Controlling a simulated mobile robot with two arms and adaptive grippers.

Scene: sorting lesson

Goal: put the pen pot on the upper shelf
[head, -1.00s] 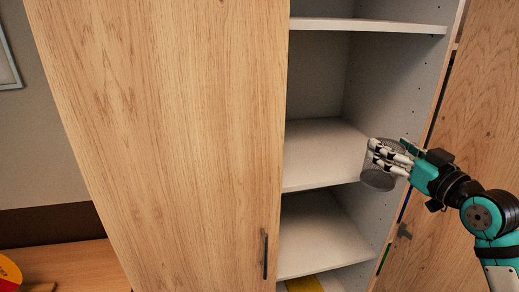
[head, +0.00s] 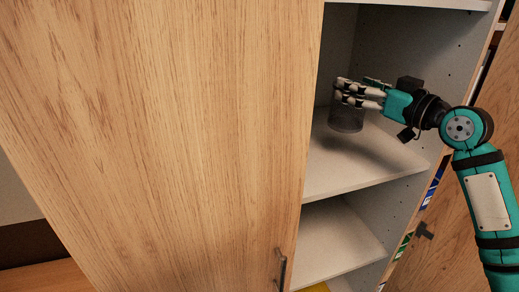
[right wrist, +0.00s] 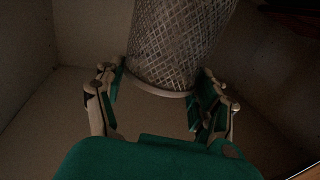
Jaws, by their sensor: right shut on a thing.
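The pen pot (head: 346,119) is a dark grey wire-mesh cylinder, upright inside the open cabinet. My right gripper (head: 347,92) is shut on it, with its fingers around the upper part. In the right wrist view, the mesh pot (right wrist: 178,45) sits between the two fingers (right wrist: 160,88). The pot is over the back part of a pale shelf (head: 350,165); I cannot tell if its base touches the board. Another shelf board (head: 420,3) runs above it and a lower shelf (head: 335,240) lies below. My left gripper is out of view.
A large wooden door (head: 170,120) with a dark handle (head: 281,268) covers the cabinet's left side. The cabinet's right side wall (head: 445,85) is close to my right arm. The shelf under the pot looks otherwise bare. Something yellow (head: 316,287) lies at the bottom.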

